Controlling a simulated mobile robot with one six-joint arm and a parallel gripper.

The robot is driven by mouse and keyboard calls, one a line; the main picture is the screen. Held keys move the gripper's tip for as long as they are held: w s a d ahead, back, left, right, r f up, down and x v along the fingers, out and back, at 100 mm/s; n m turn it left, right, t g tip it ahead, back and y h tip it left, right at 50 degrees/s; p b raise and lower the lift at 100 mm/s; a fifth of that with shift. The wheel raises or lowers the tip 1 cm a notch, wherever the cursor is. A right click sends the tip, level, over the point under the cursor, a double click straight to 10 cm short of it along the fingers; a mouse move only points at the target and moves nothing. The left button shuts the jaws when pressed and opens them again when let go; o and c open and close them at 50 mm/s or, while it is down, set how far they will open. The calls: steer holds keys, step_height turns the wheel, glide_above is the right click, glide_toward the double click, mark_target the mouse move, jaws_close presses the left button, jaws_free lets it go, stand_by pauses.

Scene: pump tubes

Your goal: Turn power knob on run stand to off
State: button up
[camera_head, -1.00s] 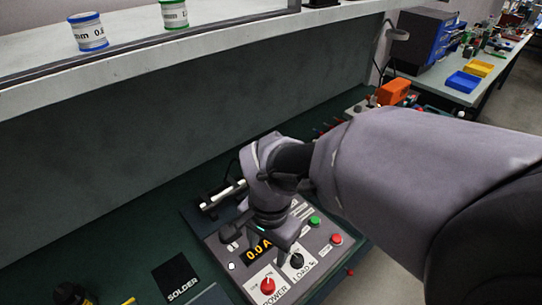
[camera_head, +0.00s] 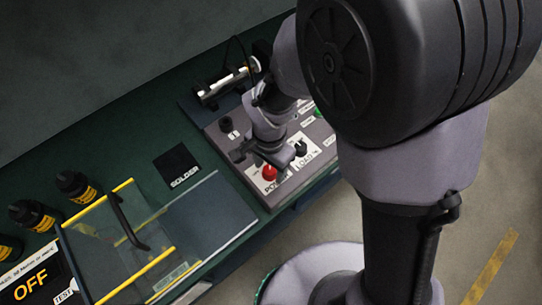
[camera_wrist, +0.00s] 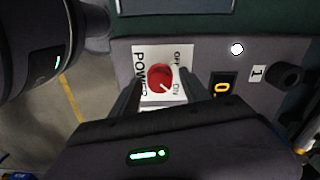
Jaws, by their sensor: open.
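The red power knob (camera_head: 269,172) sits on a white POWER label at the front of the run stand (camera_head: 250,190). In the wrist view the knob (camera_wrist: 160,79) is round and red, with OFF and ON printed beside it. A small pale mark shows on it, but I cannot tell which setting it points to. My gripper (camera_wrist: 159,92) is open, with one finger on each side of the knob in the wrist view. I cannot tell whether the fingers touch it. In the head view my gripper (camera_head: 266,160) is just above the knob.
The black LOAD knob (camera_head: 300,149) is close beside the power knob. The lit display (camera_wrist: 222,88) and a black post (camera_wrist: 288,75) are near in the wrist view. A clear-lidded box (camera_head: 125,235) and a SOLDER pad (camera_head: 177,165) lie left. The floor is open at right.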

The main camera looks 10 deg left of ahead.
jaws_close()
steer(key=shift+n, duration=0.3)
steer(key=n, duration=0.3)
steer(key=shift+n+p, duration=0.35)
steer(key=shift+n, duration=0.05)
steer(key=n, duration=0.4)
steer(key=shift+p, duration=0.4)
steer(key=n+p, duration=0.1)
steer(key=n, duration=0.4)
steer(key=shift+n+p, duration=0.55)
steer(key=shift+n, duration=1.65)
